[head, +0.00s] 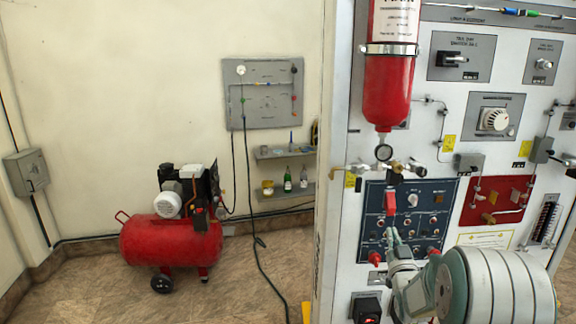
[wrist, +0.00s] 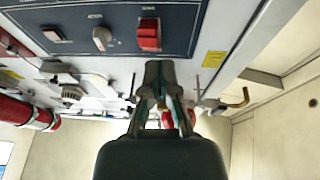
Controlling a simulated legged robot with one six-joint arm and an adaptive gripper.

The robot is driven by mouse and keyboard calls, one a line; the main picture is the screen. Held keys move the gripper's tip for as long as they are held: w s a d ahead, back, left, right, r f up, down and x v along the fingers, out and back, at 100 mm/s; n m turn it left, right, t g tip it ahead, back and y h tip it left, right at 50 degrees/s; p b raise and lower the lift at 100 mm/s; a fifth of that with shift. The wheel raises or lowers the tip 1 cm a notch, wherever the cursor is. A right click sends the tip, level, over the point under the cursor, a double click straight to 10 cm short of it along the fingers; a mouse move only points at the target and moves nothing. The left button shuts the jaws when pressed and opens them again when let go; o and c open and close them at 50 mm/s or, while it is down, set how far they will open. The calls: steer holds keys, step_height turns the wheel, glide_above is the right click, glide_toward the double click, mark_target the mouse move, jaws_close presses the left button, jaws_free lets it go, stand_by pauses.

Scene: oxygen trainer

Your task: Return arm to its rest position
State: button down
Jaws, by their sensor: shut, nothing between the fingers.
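My gripper (head: 392,238) is in front of the dark blue switch panel (head: 375,200) on the white trainer board in the head view. Its fingers point up and are shut with nothing between them. My arm comes in from the lower right. In the wrist view my gripper (wrist: 163,72) shows shut at the middle, and the blue panel (wrist: 205,22) with its red switch (wrist: 149,35) lies above the fingertips. I cannot tell whether the fingertips touch the board.
A red cylinder (head: 388,90) with a gauge hangs above my gripper. Valves and a red plate (head: 497,200) are on the board to the right. A red compressor (head: 170,243) stands on the floor at left. The floor between it and the board is open apart from a hose.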

steer(key=s+a+r+g, duration=0.3)
steer(key=s+g, duration=0.1)
steer(key=s, duration=0.2)
steer(key=s+a+r+g, duration=0.3)
steer(key=s+a, duration=0.1)
steer(key=s, duration=0.2)
steer(key=s+a+f+g, duration=0.2)
steer(key=s+a+g, duration=0.1)
steer(key=s, duration=1.1)
steer(key=s+a+f+g, duration=0.2)
steer(key=s+g, duration=0.4)
steer(key=s, duration=0.8)
steer(key=shift+a+y, duration=0.4)
steer(key=shift+a, duration=0.15)
